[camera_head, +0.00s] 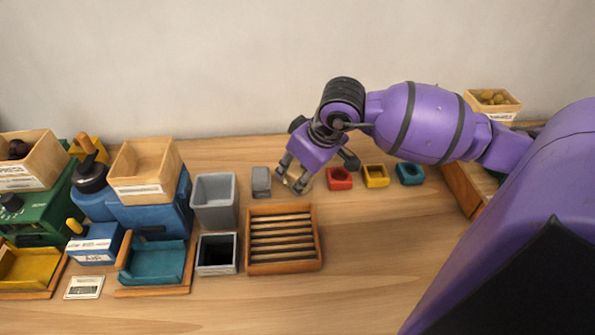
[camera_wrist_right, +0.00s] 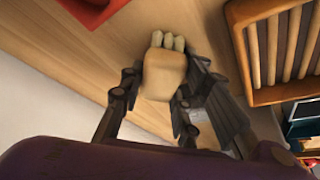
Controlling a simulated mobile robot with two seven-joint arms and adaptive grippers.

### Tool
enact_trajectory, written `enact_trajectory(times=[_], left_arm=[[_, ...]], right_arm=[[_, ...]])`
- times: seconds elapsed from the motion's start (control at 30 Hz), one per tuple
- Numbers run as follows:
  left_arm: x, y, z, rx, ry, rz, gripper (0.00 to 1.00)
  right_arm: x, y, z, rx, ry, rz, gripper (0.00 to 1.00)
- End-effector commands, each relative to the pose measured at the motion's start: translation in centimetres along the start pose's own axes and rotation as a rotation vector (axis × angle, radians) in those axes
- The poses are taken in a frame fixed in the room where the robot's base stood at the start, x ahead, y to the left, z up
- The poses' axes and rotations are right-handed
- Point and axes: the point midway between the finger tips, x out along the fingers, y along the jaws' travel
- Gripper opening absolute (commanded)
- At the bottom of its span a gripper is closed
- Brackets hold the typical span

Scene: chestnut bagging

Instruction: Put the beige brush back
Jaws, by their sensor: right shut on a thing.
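My right gripper (camera_head: 293,186) is shut on the beige brush (camera_wrist_right: 165,75), with one finger on each side of its block. In the right wrist view the brush's pale bristle tufts point away from the gripper (camera_wrist_right: 155,95), toward the table. In the head view the brush (camera_head: 297,179) is mostly hidden by the fingers. It is low over the table between the grey block and the red holder (camera_head: 340,178). I cannot tell whether it touches the table. My left gripper is not in view.
A grey block (camera_head: 261,182) stands left of the gripper. Yellow (camera_head: 376,176) and teal (camera_head: 410,174) holders stand to the right. A slatted wooden tray (camera_head: 250,262) lies in front, beside grey bins (camera_head: 215,201).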

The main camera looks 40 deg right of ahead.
Motion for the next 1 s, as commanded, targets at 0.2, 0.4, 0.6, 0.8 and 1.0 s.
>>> enact_trajectory(times=[0.2,0.4,0.6,0.8,1.0], left_arm=[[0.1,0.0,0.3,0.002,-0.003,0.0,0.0],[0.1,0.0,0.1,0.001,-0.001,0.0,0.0],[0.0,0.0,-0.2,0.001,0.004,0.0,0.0],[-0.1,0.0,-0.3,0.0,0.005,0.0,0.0],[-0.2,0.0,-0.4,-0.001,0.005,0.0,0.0]], right_arm=[[0.3,0.0,0.1,0.0,-0.001,0.0,0.43],[0.3,0.0,0.1,0.0,0.0,0.0,0.49],[0.0,0.0,0.0,0.001,0.001,0.0,0.49],[-2.6,0.2,-0.1,-0.004,0.002,0.005,0.49],[-7.2,0.1,0.0,-0.002,-0.001,0.005,0.49]])
